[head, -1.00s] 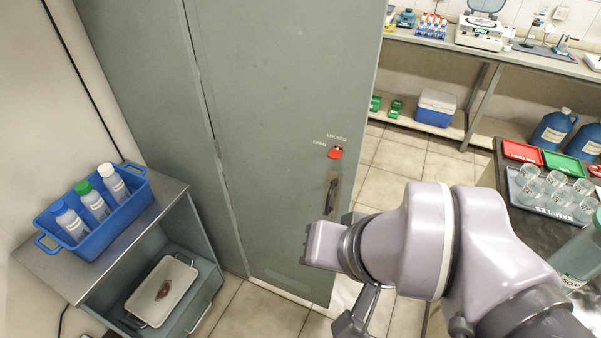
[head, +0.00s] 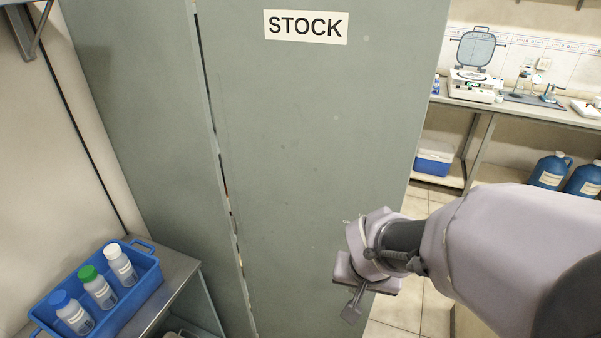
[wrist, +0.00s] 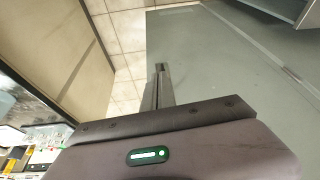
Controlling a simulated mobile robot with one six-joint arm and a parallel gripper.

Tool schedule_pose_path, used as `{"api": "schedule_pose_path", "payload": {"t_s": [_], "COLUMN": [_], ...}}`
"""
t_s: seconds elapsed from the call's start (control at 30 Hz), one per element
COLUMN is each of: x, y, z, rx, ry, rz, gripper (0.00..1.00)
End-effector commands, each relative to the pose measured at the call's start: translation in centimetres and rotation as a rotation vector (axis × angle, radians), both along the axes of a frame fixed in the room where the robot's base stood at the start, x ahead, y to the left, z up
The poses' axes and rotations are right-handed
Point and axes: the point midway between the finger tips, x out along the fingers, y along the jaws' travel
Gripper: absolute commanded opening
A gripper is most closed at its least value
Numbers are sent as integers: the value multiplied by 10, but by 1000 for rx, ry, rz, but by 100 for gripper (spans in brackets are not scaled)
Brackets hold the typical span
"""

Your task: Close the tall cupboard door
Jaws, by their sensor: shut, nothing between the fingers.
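The tall grey-green cupboard door (head: 310,130) carries a STOCK label (head: 305,27) and fills the middle of the head view. A thin dark gap with bright specks runs down its left edge beside the cupboard body (head: 140,100). The door stands out at an angle, its right edge reaching toward the room. My gripper (head: 351,310) is in front of the door's lower right part, shut and empty. In the wrist view its closed fingers (wrist: 160,72) point along a grey-green panel (wrist: 220,70); contact cannot be told. The door handle and red knob are not visible now.
At lower left, a blue crate (head: 150,278) of bottles stands on a metal side table (head: 185,275). A bench (head: 535,113) with a balance (head: 475,85) is at the back right. Blue jugs (head: 550,171) and a cooler box (head: 433,160) sit below. Tiled floor (head: 415,300) shows right of the door.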

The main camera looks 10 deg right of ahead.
Motion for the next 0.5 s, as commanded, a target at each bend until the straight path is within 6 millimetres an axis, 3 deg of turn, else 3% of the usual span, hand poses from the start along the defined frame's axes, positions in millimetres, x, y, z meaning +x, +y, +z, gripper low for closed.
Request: {"api": "schedule_pose_path", "payload": {"t_s": [0.23, 0.5], "x": [11, 28], "y": [-8, -17], "z": [-32, -90], "rx": [-9, -8], "ry": [16, 17], "rz": [2, 1], "gripper": [0, 0]}}
